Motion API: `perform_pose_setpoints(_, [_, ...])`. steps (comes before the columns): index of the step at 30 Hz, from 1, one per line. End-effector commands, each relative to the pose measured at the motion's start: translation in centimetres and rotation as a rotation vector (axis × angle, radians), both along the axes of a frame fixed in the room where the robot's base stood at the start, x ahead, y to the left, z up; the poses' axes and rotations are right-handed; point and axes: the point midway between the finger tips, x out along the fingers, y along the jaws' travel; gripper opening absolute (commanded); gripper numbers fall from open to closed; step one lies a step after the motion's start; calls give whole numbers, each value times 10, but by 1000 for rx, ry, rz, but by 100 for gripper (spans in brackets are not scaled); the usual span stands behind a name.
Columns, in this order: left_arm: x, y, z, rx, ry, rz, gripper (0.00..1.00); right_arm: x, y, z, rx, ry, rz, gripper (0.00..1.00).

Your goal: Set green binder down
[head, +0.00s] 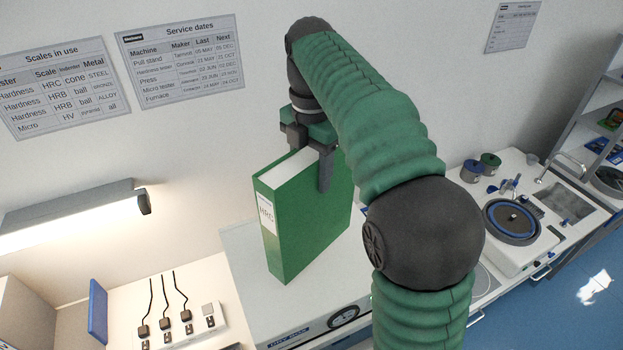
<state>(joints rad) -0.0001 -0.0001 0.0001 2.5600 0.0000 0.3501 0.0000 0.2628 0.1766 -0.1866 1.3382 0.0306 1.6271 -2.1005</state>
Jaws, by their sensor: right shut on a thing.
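The green binder (308,223) stands upright in the middle of the head view, with a white label reading "HRC" on its spine. My right gripper (313,165) is shut on its top edge, with one dark finger down its near side. The binder is over the white top of a machine (245,249) that has a dial on its front. Its lower edge looks at or just above that top; I cannot tell whether it touches. My right arm hides the area to the right of the binder. My left gripper is not in view.
A lit lamp (75,212) juts from the wall at left. Below it is a white panel with several corded pieces (179,322). At right, a white counter holds a round polishing wheel (512,221) and small pots (473,171). Open shelves (598,130) stand at far right.

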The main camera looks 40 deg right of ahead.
Motion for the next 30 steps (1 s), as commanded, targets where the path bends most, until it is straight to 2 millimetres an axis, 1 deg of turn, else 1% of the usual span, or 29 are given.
perform_pose_setpoints(5, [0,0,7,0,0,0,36,-1,0,-10,2,0,1,0])
perform_pose_setpoints(13, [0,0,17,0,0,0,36,-1,-1,-31,2,-1,1,0])
perform_pose_setpoints(23, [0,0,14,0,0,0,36,0,-1,-36,1,-2,1,0])
perform_pose_setpoints(24, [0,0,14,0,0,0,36,0,-1,-37,2,1,1,55])
perform_pose_setpoints(28, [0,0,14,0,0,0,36,0,0,-37,2,1,1,72])
perform_pose_setpoints(30, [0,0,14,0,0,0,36,0,0,-36,2,1,1,73])
